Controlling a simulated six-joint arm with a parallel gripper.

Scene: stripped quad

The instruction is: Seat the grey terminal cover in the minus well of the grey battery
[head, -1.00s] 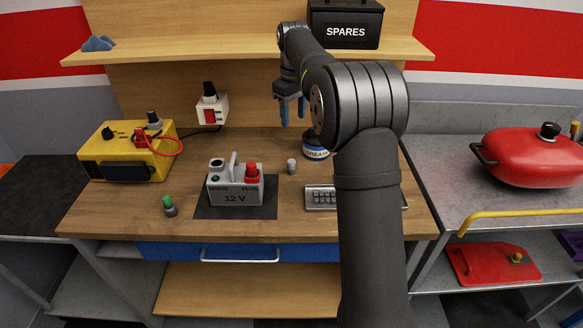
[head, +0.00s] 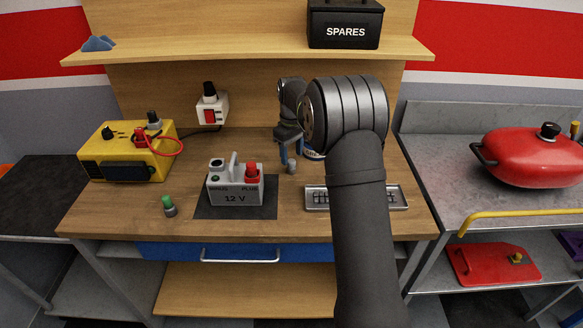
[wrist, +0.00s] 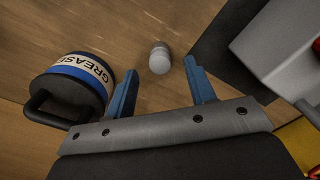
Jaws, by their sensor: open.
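The grey terminal cover (head: 291,167) stands on the workbench to the right of the battery; it also shows in the wrist view (wrist: 160,58), just beyond and between the fingertips. My gripper (head: 288,155) has blue fingers and is open and empty, pointing down close to the cover; in the wrist view the fingers (wrist: 160,82) are spread apart. The grey battery (head: 235,190), marked 12 V, sits on a dark mat (head: 268,211). Its minus well (head: 216,164) is at the left of its top and looks open and dark. A red cover (head: 252,171) stands at the plus side.
A grease tin (wrist: 80,80) stands close beside my left finger in the wrist view. A grey tray (head: 316,198) lies at the bench front. A green-topped piece (head: 169,206) stands left of the battery. A yellow box (head: 128,152) with a red cable is at the back left.

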